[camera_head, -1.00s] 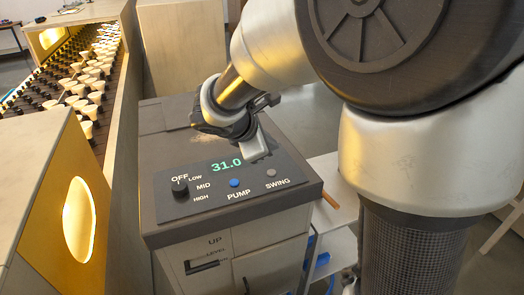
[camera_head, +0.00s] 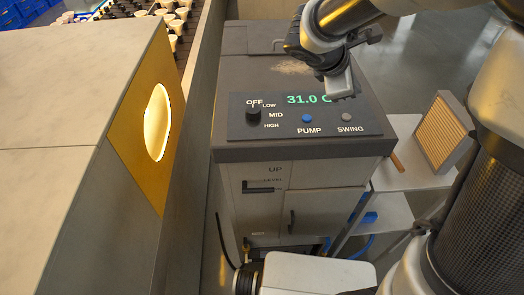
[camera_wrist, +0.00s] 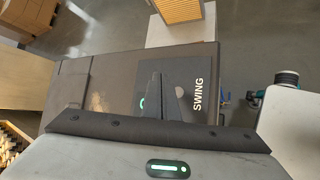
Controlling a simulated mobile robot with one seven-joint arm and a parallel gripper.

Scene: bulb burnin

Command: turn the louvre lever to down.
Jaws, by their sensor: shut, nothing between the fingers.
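The louvre lever (camera_head: 262,190) is a dark bar in a slot on the upper left of the cooler's front, below the words UP and LEVEL. It lies roughly horizontal; its exact setting is too small to read. The cooler (camera_head: 230,105) is a grey box with a dark sloped control panel on top. My gripper (camera_head: 338,88) is shut and empty above the panel's right part, hiding the end of the 31.0 readout. It is above and to the right of the lever, well apart from it. In the wrist view my gripper (camera_wrist: 157,78) is beside the SWING label; the lever is not visible there.
The panel has a black knob (camera_head: 253,115), a blue PUMP button (camera_head: 307,118) and a grey SWING button (camera_head: 347,117). A conveyor housing (camera_head: 190,190) stands close left. A shelf (camera_head: 410,172) with a pleated filter (camera_head: 443,130) stands right.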

